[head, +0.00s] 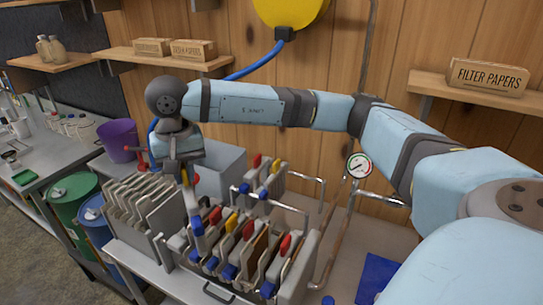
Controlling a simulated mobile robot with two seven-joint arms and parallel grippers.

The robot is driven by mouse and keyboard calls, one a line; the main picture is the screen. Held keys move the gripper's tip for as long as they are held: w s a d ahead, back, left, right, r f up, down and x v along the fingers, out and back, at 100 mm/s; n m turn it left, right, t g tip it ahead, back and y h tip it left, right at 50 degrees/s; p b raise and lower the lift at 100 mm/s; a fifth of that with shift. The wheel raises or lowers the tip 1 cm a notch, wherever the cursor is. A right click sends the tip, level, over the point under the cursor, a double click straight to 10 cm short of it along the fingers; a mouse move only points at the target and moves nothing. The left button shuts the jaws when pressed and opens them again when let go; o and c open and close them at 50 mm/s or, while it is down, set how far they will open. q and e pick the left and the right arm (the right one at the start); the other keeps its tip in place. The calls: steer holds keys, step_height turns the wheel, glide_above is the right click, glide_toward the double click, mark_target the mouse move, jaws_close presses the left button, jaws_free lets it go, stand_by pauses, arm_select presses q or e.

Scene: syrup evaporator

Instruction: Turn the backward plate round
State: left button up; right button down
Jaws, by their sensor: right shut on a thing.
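The filter press (300,272) stands on the bench with a row of upright plates, mostly grey-white with some brown sheets between them. My right gripper (183,170) reaches in from the right and points down at the left end of this row. It is shut on a pale plate (190,201), seen nearly edge-on, with a blue part below the jaws. Whether the held plate's lower end is clear of the press is hard to tell. My left gripper is out of view.
A rack of plain grey plates (140,207) stands left of the press. A few tabbed plates (262,178) stand behind it near a grey box (222,170). A pressure gauge (359,165) and pipes rise at the right. A purple bucket (118,139) stands at the left.

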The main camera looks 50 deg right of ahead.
steer(key=s+d+f+m, duration=0.1)
steer(key=s+d+m, duration=0.9)
steer(key=d, duration=0.4)
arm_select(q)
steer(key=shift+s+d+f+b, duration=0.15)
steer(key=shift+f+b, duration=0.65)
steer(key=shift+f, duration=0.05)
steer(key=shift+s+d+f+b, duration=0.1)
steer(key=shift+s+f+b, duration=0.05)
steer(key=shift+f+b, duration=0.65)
arm_select(e)
steer(key=shift+w+a+f, duration=0.1)
steer(key=shift+f, duration=1.15)
steer(key=shift+w+a+f, duration=0.1)
steer(key=shift+f, duration=1.15)
arm_select(q)
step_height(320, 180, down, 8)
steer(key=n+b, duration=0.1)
steer(key=b, duration=0.9)
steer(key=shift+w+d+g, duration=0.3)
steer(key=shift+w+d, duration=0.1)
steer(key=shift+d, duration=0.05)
arm_select(e)
step_height(320, 180, down, 11)
steer(key=shift+f, duration=0.15)
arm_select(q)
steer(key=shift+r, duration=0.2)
